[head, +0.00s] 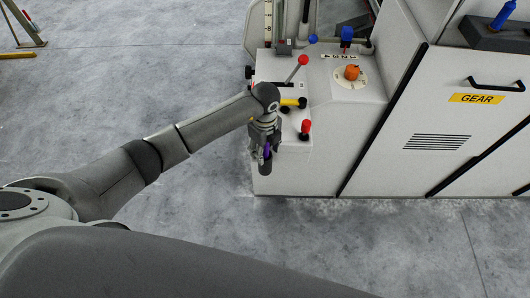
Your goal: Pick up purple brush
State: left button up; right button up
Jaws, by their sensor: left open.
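My left gripper (265,158) points down at the left front edge of the machine's control ledge. Its jaws are open. My right gripper is not in view.
A pale machine cabinet (375,150) with a yellow GEAR label (476,98) fills the right side. Close to the gripper are a red-knobbed lever (303,60), a yellow handle (294,102), a red knob (306,126) and an orange knob (352,72). The concrete floor at left is mostly clear.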

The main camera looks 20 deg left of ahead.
pick_arm(q)
grip_shut()
dwell(0.3)
jog(key=shift+w, duration=0.1)
